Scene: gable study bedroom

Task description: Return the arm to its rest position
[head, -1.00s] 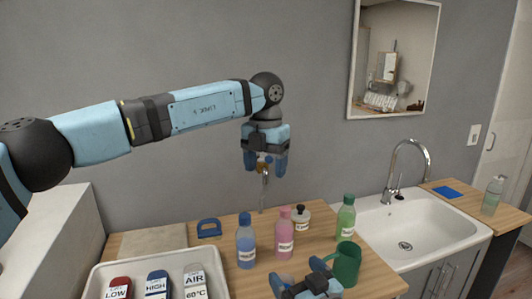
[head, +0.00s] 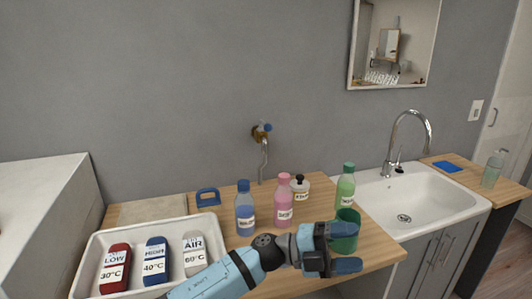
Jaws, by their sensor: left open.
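My left arm comes in low from the left edge of the wooden counter. Its gripper (head: 345,249) is open and shows no held object. Its blue fingers point right and overlap the green mug (head: 348,217) in the picture, hiding part of it; I cannot tell whether they touch it. The wall valve (head: 261,133), with a blue handle and a hanging pipe, is clear of the gripper. My right gripper is not in view.
A white tray (head: 208,220) holds labelled blocks at left. The sink (head: 440,204) is at right.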

